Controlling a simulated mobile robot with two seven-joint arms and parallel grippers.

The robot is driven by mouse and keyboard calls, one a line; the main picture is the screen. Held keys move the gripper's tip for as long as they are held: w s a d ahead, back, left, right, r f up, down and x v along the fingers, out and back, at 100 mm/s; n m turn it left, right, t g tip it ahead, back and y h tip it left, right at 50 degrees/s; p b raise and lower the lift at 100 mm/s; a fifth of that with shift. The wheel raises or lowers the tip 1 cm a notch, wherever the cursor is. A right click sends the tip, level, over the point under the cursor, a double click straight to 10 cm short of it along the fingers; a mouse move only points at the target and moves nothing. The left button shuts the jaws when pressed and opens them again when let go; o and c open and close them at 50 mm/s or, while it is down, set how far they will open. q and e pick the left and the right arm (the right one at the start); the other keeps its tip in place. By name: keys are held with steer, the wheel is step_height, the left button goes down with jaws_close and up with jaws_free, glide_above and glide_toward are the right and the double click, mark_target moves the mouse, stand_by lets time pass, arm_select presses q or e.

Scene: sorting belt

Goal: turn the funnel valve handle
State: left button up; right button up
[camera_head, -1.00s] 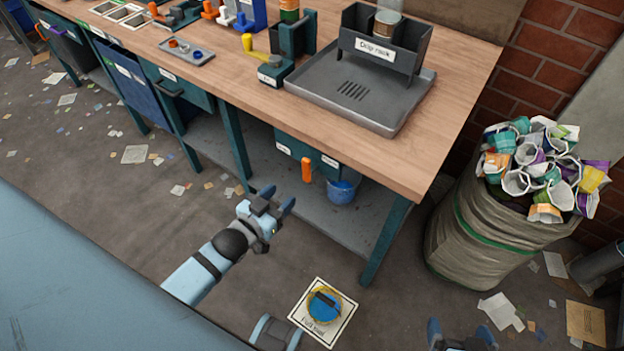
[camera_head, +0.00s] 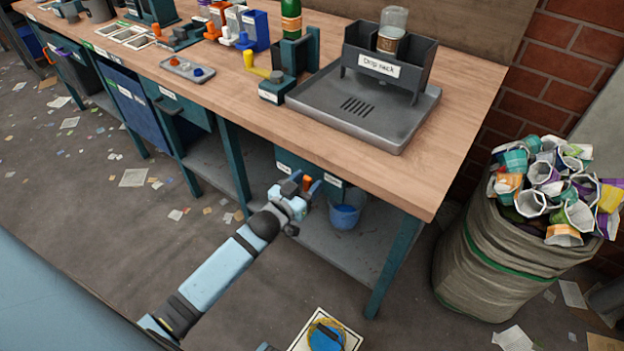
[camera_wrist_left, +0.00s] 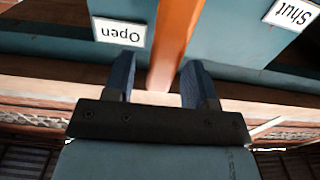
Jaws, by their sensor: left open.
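The orange valve handle (camera_head: 307,182) hangs at the front of the teal funnel box (camera_head: 285,160) under the bench. In the left wrist view the handle (camera_wrist_left: 174,45) hangs between the white "Open" label (camera_wrist_left: 119,31) and the "Shut" label (camera_wrist_left: 292,13), both upside down there. My left gripper (camera_head: 304,186) is open at the handle, and in the wrist view the handle lies between its two dark blue fingers (camera_wrist_left: 158,82). I cannot tell whether either finger touches it. The gripper partly hides the handle in the head view.
A blue bucket (camera_head: 345,216) stands on the lower shelf just right of my left gripper. A teal bench leg (camera_head: 391,268) is further right. A bag of used cups (camera_head: 500,250) stands at the bench's right end. A drip rack (camera_head: 362,105) is on top.

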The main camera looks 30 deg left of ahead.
arm_select(q)
steer(key=shift+w+d, duration=0.15)
steer(key=shift+w, duration=1)
jaws_close()
